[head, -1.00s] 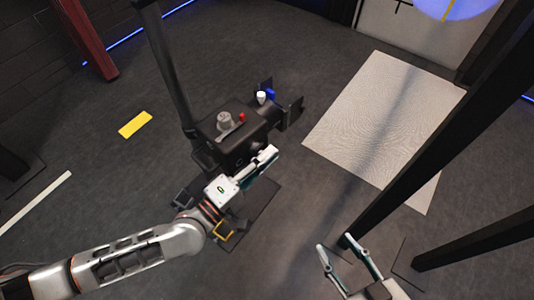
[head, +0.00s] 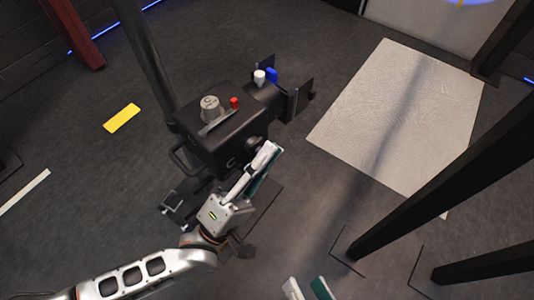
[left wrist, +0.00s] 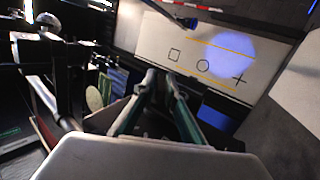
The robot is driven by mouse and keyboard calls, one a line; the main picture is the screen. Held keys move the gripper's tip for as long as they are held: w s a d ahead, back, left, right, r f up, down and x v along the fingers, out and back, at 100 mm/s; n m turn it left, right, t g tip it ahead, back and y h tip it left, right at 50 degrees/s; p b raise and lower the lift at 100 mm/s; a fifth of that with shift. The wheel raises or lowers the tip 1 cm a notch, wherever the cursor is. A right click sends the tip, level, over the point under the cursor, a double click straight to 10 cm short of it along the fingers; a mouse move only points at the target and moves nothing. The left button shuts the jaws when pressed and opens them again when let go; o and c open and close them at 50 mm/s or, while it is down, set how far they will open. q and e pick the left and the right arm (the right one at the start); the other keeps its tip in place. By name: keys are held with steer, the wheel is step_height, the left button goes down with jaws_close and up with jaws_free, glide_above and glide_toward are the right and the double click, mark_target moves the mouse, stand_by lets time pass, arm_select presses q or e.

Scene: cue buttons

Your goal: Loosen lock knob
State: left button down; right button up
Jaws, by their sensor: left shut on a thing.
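A black box-shaped device (head: 225,150) on a stand fills the middle of the head view. A round black knob, which looks like the lock knob (head: 254,143), sticks out of its near right side. My left gripper (head: 268,155) is at that side and its fingers are shut on the knob; the fingers partly hide the contact. In the left wrist view the left gripper's fingers (left wrist: 163,85) close together, with dark material between them. My right gripper (head: 307,287) is at the bottom edge, its fingertips apart and empty.
Dark posts (head: 440,190) stand at right. A pale floor panel (head: 400,120) lies behind. The left wrist view shows a board with drawn shapes (left wrist: 203,66).

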stand_by(0.3)
arm_select(q)
steer(key=c, duration=2.2)
jaws_free()
steer(key=shift+o, duration=0.2)
steer(key=v, duration=1.2)
steer(key=shift+f, duration=0.15)
